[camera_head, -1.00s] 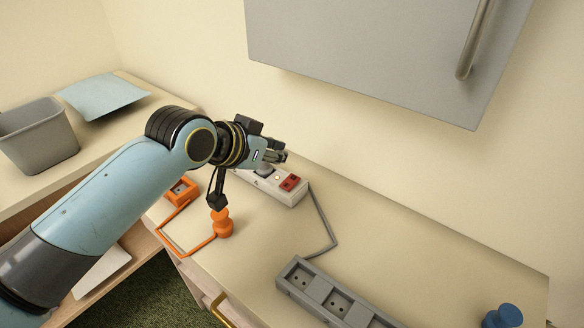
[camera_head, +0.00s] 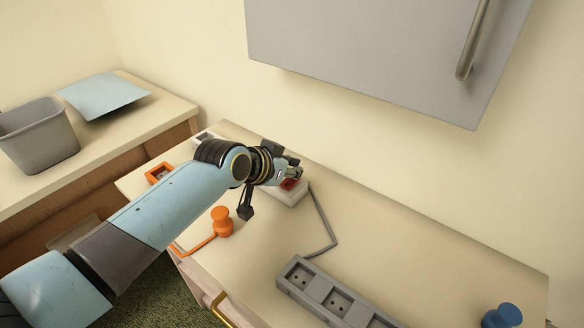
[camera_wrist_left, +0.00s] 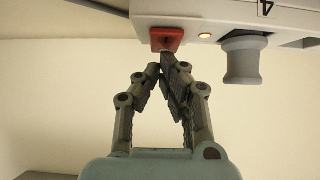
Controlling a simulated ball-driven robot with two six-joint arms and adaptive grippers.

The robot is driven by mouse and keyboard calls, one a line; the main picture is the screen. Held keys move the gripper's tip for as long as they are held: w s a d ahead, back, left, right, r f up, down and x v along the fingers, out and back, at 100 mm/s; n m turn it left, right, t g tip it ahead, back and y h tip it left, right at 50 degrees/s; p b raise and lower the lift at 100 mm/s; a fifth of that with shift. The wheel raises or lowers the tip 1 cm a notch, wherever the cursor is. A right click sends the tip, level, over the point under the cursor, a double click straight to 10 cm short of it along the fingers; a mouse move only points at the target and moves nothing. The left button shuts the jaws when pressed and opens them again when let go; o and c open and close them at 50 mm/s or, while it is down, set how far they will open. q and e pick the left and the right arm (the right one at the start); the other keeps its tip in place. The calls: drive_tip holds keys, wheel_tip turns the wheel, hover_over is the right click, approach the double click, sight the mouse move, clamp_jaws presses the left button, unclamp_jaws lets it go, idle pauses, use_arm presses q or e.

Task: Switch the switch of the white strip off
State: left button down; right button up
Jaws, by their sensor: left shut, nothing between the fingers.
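The white strip (camera_head: 287,199) lies along the back of the counter, mostly hidden behind my left arm in the head view. Its red switch (camera_head: 289,184) shows just beside my left gripper (camera_head: 297,170). My right gripper is not in view.
A grey strip (camera_head: 337,302) lies at the front, its grey cord (camera_head: 322,225) running back. An orange plug (camera_head: 222,222) stands near my arm, an orange strip (camera_head: 158,172) behind it. A blue plug (camera_head: 503,317) is at lower right. A grey cabinet (camera_head: 380,50) hangs above.

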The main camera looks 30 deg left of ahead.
use_arm(q)
drive_tip(key=shift+w+f, duration=0.1)
drive_tip(key=shift+f, duration=0.2)
drive_tip(key=shift+s+a+p, duration=0.1)
drive_tip(key=shift+s+p, duration=0.5)
drive_tip(key=shift+s, duration=0.25)
drive_tip(key=shift+r, duration=0.15)
